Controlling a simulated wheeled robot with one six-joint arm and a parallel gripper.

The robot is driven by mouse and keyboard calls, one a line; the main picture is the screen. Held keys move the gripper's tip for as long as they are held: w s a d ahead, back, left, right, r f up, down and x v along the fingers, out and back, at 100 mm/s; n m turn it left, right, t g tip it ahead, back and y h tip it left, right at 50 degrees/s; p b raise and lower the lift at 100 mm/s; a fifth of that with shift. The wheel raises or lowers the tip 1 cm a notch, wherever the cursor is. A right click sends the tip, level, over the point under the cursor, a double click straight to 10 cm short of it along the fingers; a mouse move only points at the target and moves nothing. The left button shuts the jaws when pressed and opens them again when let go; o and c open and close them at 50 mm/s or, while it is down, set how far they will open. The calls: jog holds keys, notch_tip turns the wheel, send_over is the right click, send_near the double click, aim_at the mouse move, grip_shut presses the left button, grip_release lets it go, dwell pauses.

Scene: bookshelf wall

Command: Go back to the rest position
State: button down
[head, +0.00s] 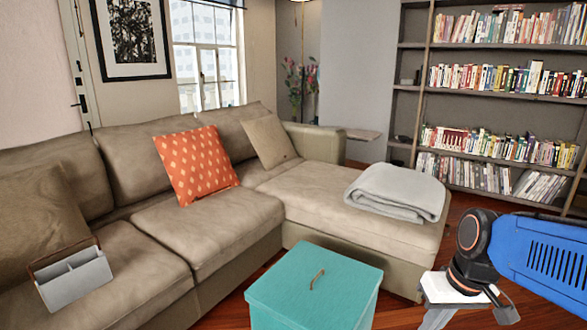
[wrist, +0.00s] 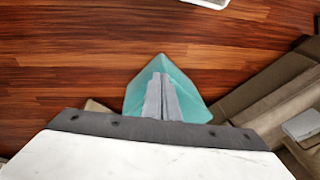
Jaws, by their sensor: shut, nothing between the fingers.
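My gripper (wrist: 158,80) shows in the wrist view with its two grey fingers together and nothing between them. Beyond the fingers in that view is a teal box (wrist: 185,88), partly hidden by them. In the head view my blue arm reaches in from the right edge, and its fingertips are not clear there. The teal box (head: 312,290) stands on the floor in front of the sofa, with its lid on and a small tan handle on top. My arm is to the right of the box.
A beige corner sofa (head: 225,222) fills the left and middle. It bears an orange cushion (head: 197,163), a folded grey blanket (head: 397,192) and a grey caddy (head: 75,279). A bookshelf (head: 410,92) lines the back right. Wooden floor (wrist: 60,60) is bare beside the box.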

jog(key=s+r+t+h, duration=0.1)
jog(key=s+r+t, duration=0.2)
jog(key=s, duration=0.2)
jog(key=shift+s+d+m+h, duration=0.2)
jog(key=shift+d+m+h, duration=0.1)
jog(key=shift+d, duration=0.15)
dwell(0.8)
